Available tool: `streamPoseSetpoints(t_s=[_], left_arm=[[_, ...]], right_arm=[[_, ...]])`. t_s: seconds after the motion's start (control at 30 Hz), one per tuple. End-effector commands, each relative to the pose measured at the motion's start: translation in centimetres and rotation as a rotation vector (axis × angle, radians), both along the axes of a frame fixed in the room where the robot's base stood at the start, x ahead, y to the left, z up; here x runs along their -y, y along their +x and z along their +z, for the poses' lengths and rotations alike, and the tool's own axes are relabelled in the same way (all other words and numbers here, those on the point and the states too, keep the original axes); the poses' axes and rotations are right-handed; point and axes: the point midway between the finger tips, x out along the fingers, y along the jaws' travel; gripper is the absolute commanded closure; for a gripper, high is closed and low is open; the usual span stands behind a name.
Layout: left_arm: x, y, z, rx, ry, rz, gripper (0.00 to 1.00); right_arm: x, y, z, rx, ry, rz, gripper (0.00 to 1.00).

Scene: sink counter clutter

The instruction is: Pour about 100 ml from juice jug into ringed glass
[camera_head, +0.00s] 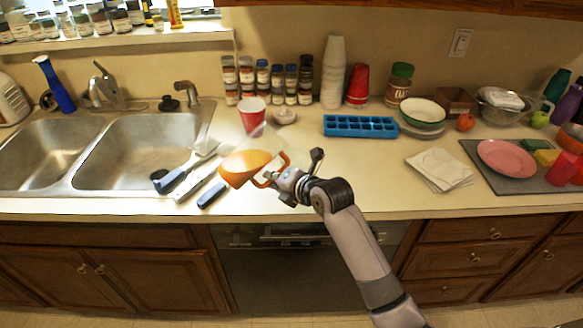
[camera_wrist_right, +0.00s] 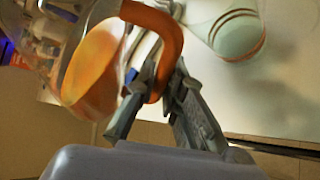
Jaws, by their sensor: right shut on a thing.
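The juice jug (camera_head: 238,171) is clear with orange juice and an orange handle. It looks tilted and sits over the front of the counter, left of my right gripper (camera_head: 271,179). My right gripper is shut on the jug's handle; in the right wrist view the fingers (camera_wrist_right: 165,95) close around the handle, and the jug (camera_wrist_right: 92,75) is left of them. A pale glass with ring bands (camera_wrist_right: 236,32) shows at the top right of the right wrist view, apart from the fingers. I cannot clearly make it out in the head view. My left gripper is not in view.
A red cup (camera_head: 252,114) stands behind the jug. Dark-handled utensils (camera_head: 185,170) lie to its left, beside the sink (camera_head: 135,118). A blue ice tray (camera_head: 360,126) and white napkins (camera_head: 440,167) lie to the right. Some counter between the gripper and the napkins is bare.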

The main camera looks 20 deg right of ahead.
Motion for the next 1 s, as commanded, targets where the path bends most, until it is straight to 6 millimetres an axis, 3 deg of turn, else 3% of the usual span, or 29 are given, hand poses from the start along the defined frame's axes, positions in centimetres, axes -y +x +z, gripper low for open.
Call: streamPoseSetpoints(t_s=[0.03,1.0], left_arm=[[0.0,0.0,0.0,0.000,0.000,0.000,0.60],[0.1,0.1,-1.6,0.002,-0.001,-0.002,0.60]], right_arm=[[-0.2,0.1,0.7,0.008,0.032,-0.002,1.00],[-1.3,-0.2,-0.1,-0.027,0.220,0.003,1.00]])
